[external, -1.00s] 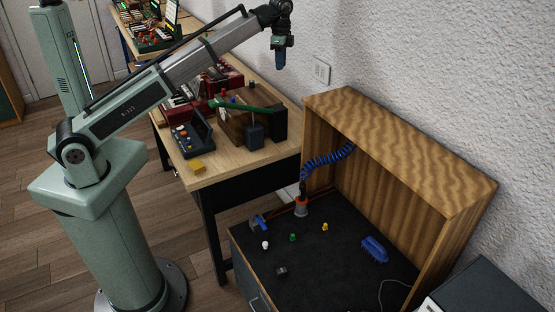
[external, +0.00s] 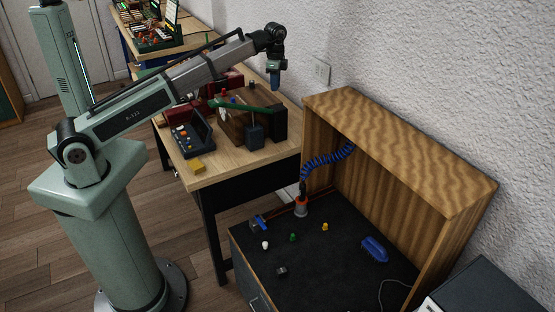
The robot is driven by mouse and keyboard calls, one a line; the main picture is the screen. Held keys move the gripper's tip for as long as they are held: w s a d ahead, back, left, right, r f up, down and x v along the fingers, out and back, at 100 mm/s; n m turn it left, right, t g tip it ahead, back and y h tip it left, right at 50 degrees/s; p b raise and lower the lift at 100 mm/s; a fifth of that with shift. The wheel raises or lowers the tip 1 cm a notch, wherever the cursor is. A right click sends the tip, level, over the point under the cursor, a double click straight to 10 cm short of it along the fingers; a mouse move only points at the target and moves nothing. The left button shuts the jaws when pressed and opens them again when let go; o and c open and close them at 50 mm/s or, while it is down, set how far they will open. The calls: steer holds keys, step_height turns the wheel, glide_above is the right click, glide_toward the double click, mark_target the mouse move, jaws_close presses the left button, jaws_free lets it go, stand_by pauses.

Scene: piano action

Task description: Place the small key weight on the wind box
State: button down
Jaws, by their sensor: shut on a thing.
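My gripper (external: 274,80) hangs pointing down above the back right part of the light wooden table. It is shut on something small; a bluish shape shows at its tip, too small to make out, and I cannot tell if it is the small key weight. A brown wooden box (external: 233,130), which may be the wind box, stands on the table below and left of my gripper, clearly apart from it. A green bar (external: 245,106) lies across its top, and a dark blue block (external: 254,136) sits at its front.
A dark control box with buttons (external: 194,137) and a yellow block (external: 196,166) are on the table (external: 225,174). A lower dark bench (external: 315,265) holds several small coloured pieces and a blue brush-like thing (external: 374,248). A wooden hood (external: 395,150) rises over it.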

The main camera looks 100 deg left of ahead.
mark_target(275, 101)
steer(key=shift+f, duration=2.35)
steer(key=shift+f, duration=0.1)
steer(key=c, duration=1.1)
jaws_free()
steer(key=shift+o, duration=0.2)
step_height(275, 101, up, 12)
steer(key=shift+r, duration=0.15)
